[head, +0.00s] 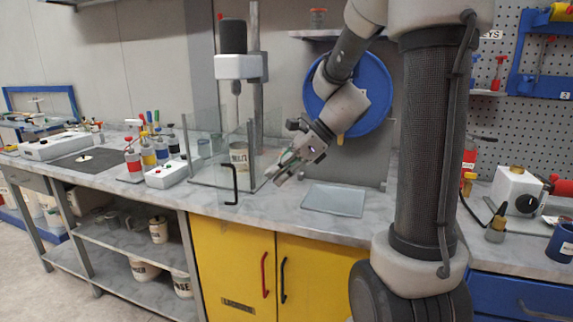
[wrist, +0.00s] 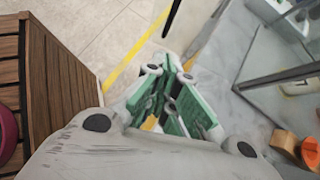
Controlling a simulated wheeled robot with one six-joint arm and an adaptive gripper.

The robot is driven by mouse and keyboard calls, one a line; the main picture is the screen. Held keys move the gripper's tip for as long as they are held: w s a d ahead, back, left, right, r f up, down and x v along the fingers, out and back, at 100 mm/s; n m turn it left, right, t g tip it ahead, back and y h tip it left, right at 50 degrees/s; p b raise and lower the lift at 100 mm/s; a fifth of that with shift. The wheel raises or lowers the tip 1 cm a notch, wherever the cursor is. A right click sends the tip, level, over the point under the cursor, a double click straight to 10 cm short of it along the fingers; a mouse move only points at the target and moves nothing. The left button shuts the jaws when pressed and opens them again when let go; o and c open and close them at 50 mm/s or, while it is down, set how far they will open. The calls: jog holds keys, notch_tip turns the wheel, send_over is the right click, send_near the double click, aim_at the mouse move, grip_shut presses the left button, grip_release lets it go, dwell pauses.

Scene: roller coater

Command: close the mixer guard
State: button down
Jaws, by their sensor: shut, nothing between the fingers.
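The mixer (head: 238,66) has a dark motor and white head on a post at the back of the bench. A clear guard (head: 207,135) with several panels stands around its lower part and a labelled pot (head: 239,156). A black handle (head: 234,186) is at the guard's front, over the bench edge. I cannot tell exactly how far open the front panel is. My gripper (head: 274,178) is shut and empty, just right of the handle, apart from it in the head view. In the wrist view my gripper (wrist: 172,68) points past a black bar, probably the handle (wrist: 172,18); a glass panel (wrist: 285,80) is at right.
A clear flat sheet (head: 334,200) lies on the bench right of the guard. Left are a white control box (head: 166,174) and several coloured bottles. Yellow cabinet doors (head: 235,265) are below.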

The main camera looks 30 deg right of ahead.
jog(key=w+a+f, duration=0.2)
jog(key=a+f, duration=0.1)
jog(key=a, duration=0.3)
jog(key=shift+w, duration=0.35)
jog(key=shift+a+r, duration=0.1)
jog(key=shift+a, duration=0.05)
